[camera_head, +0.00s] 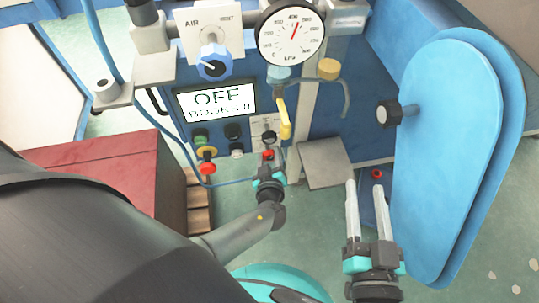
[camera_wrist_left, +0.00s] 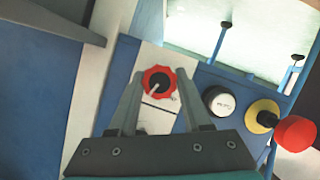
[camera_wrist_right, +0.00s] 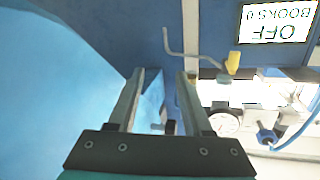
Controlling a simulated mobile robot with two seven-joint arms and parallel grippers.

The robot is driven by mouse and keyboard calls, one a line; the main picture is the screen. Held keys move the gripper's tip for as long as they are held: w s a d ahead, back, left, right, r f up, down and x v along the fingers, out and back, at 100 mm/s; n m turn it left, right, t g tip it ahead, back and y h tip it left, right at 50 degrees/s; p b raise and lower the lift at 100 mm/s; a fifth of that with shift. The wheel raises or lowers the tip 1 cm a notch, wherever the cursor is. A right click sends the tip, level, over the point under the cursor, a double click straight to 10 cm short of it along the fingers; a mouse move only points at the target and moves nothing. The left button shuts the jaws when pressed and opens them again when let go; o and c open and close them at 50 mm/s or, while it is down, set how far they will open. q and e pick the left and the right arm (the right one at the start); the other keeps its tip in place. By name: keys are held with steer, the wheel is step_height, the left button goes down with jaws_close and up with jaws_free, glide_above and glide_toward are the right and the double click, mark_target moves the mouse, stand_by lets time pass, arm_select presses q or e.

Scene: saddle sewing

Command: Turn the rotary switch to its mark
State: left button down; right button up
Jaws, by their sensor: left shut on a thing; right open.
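The rotary switch (camera_wrist_left: 158,82) is a red scalloped knob with a dark centre and a white pointer, on a pale plate, in the left wrist view. My left gripper (camera_wrist_left: 160,74) has one finger on each side of the red knob and is shut on it. In the head view the left gripper (camera_head: 268,164) is at the lower right of the control panel, largely covering the switch. The mark it turns to cannot be made out. My right gripper (camera_head: 365,188) is open and empty, apart from the panel, left of the blue padded shape.
The panel has an OFF display (camera_head: 216,102), a blue AIR knob (camera_head: 213,63), a pressure gauge (camera_head: 290,35) and a yellow lever (camera_head: 284,118). A red mushroom button (camera_wrist_left: 295,133) and white button (camera_wrist_left: 221,101) sit close beside the switch. A blue padded shape (camera_head: 445,150) stands right.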

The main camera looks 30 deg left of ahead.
arm_select(q)
steer(key=shift+w+a+r+n+t+h, duration=0.15)
steer(key=shift+n+t+h, duration=0.2)
steer(key=shift+n, duration=0.45)
steer(key=shift+c, duration=1.7)
jaws_free()
